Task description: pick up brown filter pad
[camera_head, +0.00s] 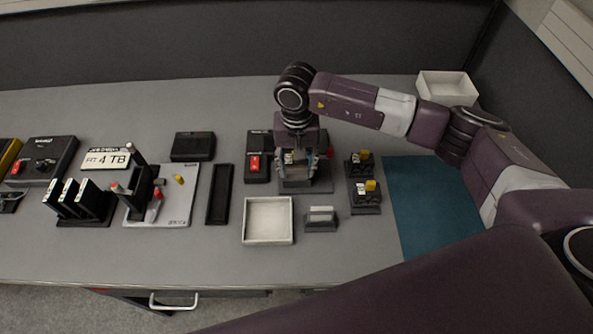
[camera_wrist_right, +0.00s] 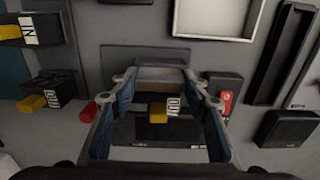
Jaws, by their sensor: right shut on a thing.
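My right gripper (camera_head: 303,163) points down over a small dark station (camera_head: 305,186) right of the red-switch box. In the right wrist view my right gripper (camera_wrist_right: 160,82) has its two blue-lined fingers on either side of a flat grey-brown piece (camera_wrist_right: 160,74), which looks held between the tips. This piece is probably the brown filter pad, but its colour reads dull here. Beneath it is a black part with a yellow tab (camera_wrist_right: 158,112) and a white label. The fingers hide most of the station in the head view. My left gripper is not in view.
A white tray (camera_head: 268,240) and a small holder with a pale block (camera_head: 321,214) stand in front. Two black units with yellow tabs (camera_head: 366,187) stand to the right, beside a teal mat (camera_head: 425,205). The red-switch box (camera_head: 257,165) is close on the left.

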